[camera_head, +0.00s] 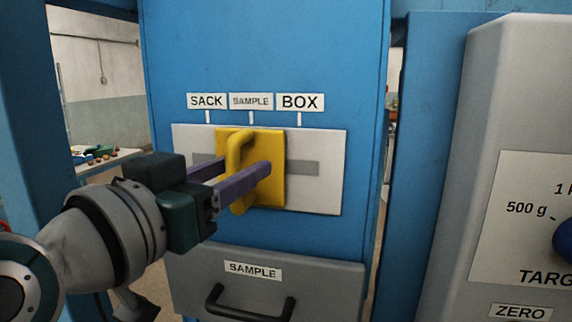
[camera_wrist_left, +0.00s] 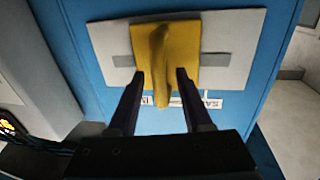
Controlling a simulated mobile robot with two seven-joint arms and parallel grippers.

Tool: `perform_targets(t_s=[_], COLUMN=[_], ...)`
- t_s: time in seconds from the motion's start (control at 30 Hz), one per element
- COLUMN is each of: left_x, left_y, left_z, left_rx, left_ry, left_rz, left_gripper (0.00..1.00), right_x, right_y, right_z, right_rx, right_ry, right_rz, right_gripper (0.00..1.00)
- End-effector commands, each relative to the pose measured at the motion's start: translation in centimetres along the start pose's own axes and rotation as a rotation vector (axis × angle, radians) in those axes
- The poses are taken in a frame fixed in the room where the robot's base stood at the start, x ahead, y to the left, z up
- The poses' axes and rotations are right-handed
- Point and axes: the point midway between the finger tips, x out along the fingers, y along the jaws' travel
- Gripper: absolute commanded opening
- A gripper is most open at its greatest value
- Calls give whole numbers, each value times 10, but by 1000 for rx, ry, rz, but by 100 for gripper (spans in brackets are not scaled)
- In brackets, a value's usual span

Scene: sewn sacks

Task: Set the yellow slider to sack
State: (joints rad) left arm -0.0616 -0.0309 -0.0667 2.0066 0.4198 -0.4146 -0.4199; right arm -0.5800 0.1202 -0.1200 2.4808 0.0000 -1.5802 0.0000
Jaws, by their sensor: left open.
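The yellow slider (camera_head: 277,190) is a plate with an upright loop handle on a white panel (camera_head: 325,190). It sits under the middle label, SAMPLE (camera_head: 251,101), between SACK (camera_head: 207,101) on the left and BOX (camera_head: 300,102) on the right. My left gripper (camera_head: 245,178) is open at the slider, its purple fingers on either side of the yellow handle. In the left wrist view the slider (camera_wrist_left: 188,62) lies ahead between the two dark fingers (camera_wrist_left: 160,85), with gaps beside the handle. I cannot tell whether a finger touches it. My right gripper is not in view.
A grey slot runs across the panel on both sides of the slider. Below is a grey drawer (camera_head: 330,285) labelled SAMPLE with a black handle (camera_head: 250,305). At the right stands a grey unit (camera_head: 490,130) with a blue knob (camera_head: 564,240).

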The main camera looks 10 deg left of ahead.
Motion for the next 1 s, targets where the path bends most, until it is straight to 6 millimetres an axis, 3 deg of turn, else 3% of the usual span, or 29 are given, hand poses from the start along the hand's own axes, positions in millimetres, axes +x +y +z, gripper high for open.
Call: perform_targets(t_s=[0.1,0.53,1.0], left_x=[0,0,0], left_y=[0,0,0], left_z=[0,0,0], left_rx=[0,0,0], left_ry=[0,-1,-1], left_rz=[0,0,0], left_gripper=[50,1,0], right_x=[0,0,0], right_y=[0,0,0], right_z=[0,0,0], right_rx=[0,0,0], right_ry=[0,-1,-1], right_rz=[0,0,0], right_gripper=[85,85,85])
